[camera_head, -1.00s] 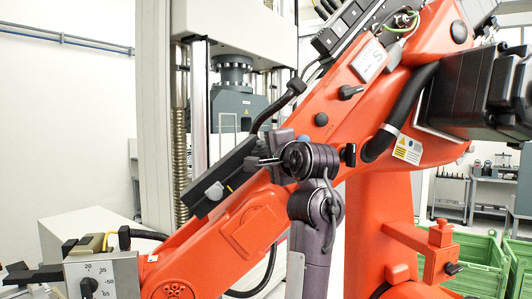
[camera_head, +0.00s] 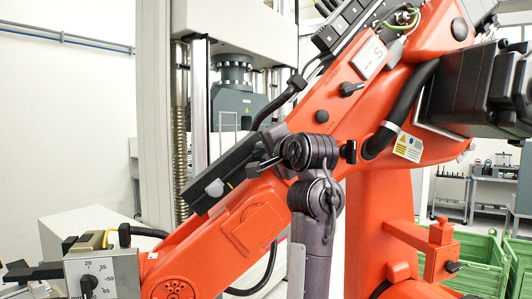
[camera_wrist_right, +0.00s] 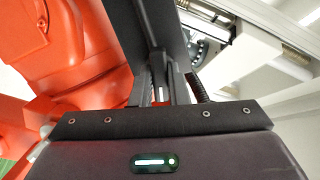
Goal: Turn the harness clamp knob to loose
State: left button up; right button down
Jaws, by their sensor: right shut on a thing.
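A large orange robot arm (camera_head: 330,120) slants across the head view. A black harness housing (camera_head: 222,183) runs along its lower link, with a small grey knob (camera_head: 215,188) on its lower part. My right gripper (camera_head: 256,168) is at the upper part of this housing, its dark wrist to the right. In the right wrist view the fingers (camera_wrist_right: 166,92) are close together against the black housing and shut on a small part between them. That part is mostly hidden, and I cannot see clearly that it is the clamp knob or how it is turned. My left gripper is not in view.
Black knobs (camera_head: 351,89) sit higher on the orange arm. A box with a dial (camera_head: 103,275) stands at the lower left. A testing machine column (camera_head: 199,100) is behind, and green crates (camera_head: 478,262) are at the lower right.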

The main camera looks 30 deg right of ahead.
jog(key=shift+a+n+g+h+b, duration=0.1)
jog(key=shift+n+g+h+b, duration=0.25)
jog(key=shift+n, duration=2.3)
jog(key=shift+d+n+g+h+b, duration=0.15)
jog(key=shift+n+h, duration=0.45)
jog(key=shift+n, duration=2)
jog(key=shift+a+n+g+h+b, duration=0.15)
jog(key=shift+n+g+h+b, duration=0.25)
jog(key=shift+n, duration=2.25)
jog(key=c, duration=1.4)
grip_release()
